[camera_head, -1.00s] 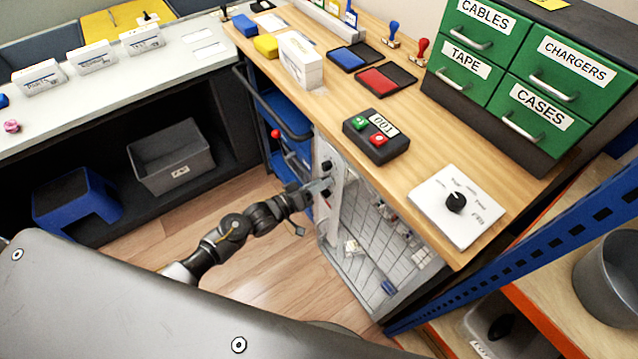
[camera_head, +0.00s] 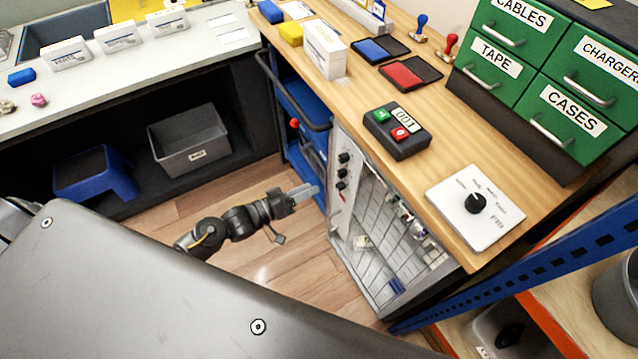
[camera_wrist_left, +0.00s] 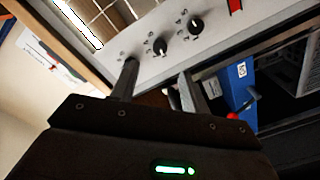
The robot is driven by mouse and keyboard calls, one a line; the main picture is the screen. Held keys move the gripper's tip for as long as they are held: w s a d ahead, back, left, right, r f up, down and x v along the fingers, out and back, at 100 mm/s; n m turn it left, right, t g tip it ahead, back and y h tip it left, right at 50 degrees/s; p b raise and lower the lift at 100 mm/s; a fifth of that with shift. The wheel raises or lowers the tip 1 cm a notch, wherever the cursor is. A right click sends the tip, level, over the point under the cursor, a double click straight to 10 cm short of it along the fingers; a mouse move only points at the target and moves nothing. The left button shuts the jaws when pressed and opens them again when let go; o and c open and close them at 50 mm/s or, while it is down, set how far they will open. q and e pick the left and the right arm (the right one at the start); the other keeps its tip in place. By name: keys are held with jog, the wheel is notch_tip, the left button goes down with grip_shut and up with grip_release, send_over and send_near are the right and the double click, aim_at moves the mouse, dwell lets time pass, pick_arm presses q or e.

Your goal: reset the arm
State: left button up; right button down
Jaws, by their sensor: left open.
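My left arm (camera_head: 235,226) reaches in from the left over the wooden floor. Its left gripper (camera_head: 308,192) is open and empty, just left of the upright control panel (camera_head: 339,205) with black knobs below the wooden counter. In the left wrist view the two fingers (camera_wrist_left: 158,78) stand apart with nothing between them. The panel (camera_wrist_left: 225,45) and its black knobs (camera_wrist_left: 160,46) lie beyond the fingertips there. My right gripper is not in view.
A glass-fronted cabinet (camera_head: 388,245) stands right of the gripper. A blue cart (camera_head: 290,100) is above it in the picture. A grey bin (camera_head: 190,143) and blue stool (camera_head: 95,175) sit on the left under-counter shelf. The floor (camera_head: 300,270) around the arm is clear.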

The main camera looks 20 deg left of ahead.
pick_arm(q)
jog(key=shift+s+a, duration=0.4)
jog(key=shift+s, duration=0.05)
dwell(0.3)
jog(key=s+a+f+m+g+y, duration=0.1)
jog(key=s+a+f+g+y, duration=0.2)
jog(key=f, duration=0.6)
jog(key=s+a+f+m+y, duration=0.1)
jog(key=s+a+f+y, duration=0.25)
jog(key=f, duration=0.45)
jog(key=s+a+f+m+g+y, duration=0.2)
jog(key=a+f, duration=0.3)
jog(key=f, duration=0.4)
jog(key=s+a+f+g+y, duration=0.1)
jog(key=s+f+g+y, duration=0.15)
jog(key=s+f, duration=0.65)
jog(key=s+d+f+g, duration=0.2)
jog(key=s+f, duration=0.1)
jog(key=s, duration=0.7)
jog(key=s+d+f+g, duration=0.3)
jog(key=s, duration=0.8)
jog(key=shift+s+d+f, duration=0.15)
jog(key=shift+s+d, duration=0.05)
jog(key=shift+s, duration=0.1)
